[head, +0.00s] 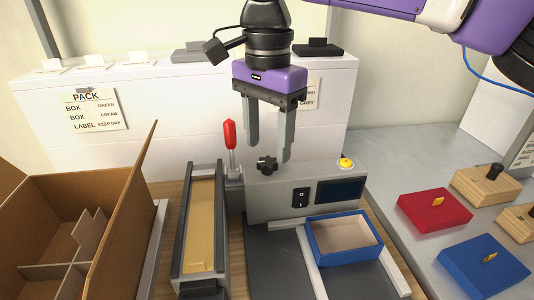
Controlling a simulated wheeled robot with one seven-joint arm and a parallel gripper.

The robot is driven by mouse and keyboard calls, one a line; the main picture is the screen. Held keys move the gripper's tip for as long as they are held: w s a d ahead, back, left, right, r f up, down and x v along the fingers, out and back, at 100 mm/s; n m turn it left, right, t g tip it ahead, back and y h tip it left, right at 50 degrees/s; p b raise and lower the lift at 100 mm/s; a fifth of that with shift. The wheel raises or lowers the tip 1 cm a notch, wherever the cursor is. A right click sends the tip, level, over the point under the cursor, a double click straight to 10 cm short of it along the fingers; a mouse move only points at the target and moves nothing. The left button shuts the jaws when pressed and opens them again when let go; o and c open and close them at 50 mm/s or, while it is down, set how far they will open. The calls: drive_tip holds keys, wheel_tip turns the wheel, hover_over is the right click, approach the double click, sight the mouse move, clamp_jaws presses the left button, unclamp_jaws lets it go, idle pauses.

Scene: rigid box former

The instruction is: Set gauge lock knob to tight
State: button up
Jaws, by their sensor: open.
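The gauge lock knob is most likely the black lobed knob (267,164) on top of the grey machine (270,202), near its back left. My gripper (268,150) points down above the machine with its two grey fingers apart. In the head view the knob shows low between the fingertips, close to the right one. Whether the fingers touch it, or stand in front of or behind it, I cannot tell. No marking of the knob's setting is readable.
A red-handled lever (230,136) stands just left of my gripper. A yellow button (346,163) is on the machine's right. A blue open box (344,241) lies in front. A cardboard carton (75,225) stands left; red (434,210) and blue lids (484,266) lie right.

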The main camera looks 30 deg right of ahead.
sight(268, 161)
drive_tip(key=shift+f, duration=1.6)
drive_tip(key=shift+c, duration=0.2)
clamp_jaws()
